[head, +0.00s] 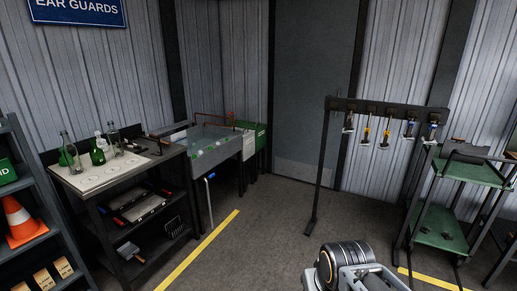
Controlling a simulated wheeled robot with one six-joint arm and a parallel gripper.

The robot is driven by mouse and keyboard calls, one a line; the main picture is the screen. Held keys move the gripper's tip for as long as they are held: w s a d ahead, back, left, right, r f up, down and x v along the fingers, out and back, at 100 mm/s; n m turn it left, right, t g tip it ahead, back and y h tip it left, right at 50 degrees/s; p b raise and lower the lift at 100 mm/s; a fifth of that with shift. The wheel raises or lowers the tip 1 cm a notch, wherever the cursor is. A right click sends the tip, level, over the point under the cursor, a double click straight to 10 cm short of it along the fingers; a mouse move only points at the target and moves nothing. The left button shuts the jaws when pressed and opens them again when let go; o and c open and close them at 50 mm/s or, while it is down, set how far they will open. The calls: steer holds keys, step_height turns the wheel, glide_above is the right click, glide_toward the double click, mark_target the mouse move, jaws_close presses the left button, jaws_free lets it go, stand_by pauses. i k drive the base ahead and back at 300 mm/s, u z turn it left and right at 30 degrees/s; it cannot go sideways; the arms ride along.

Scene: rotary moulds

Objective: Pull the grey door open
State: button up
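The grey door (312,85) stands in the back wall, right of the middle of the head view. It looks shut, flush within its dark frame, with a paler plate along its bottom. I cannot make out a handle; the tool stand crosses in front of its right side. Part of my arm shows at the bottom edge of the view, well short of the door. My gripper's fingers are not in the picture.
A tool stand (322,165) with several hanging tools stands before the door's right side. A green-shelved cart (465,172) is at the right. A water tank (228,147) and a bottle bench (75,183) line the left. The middle floor (265,230) is clear.

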mark_target(315, 40)
steer(key=u, duration=0.25)
steer(key=i, duration=3)
steer(key=z, duration=0.5)
steer(key=i, duration=2.55)
steer(key=z, duration=1.3)
steer(key=i, duration=1.2)
steer(key=z, duration=0.35)
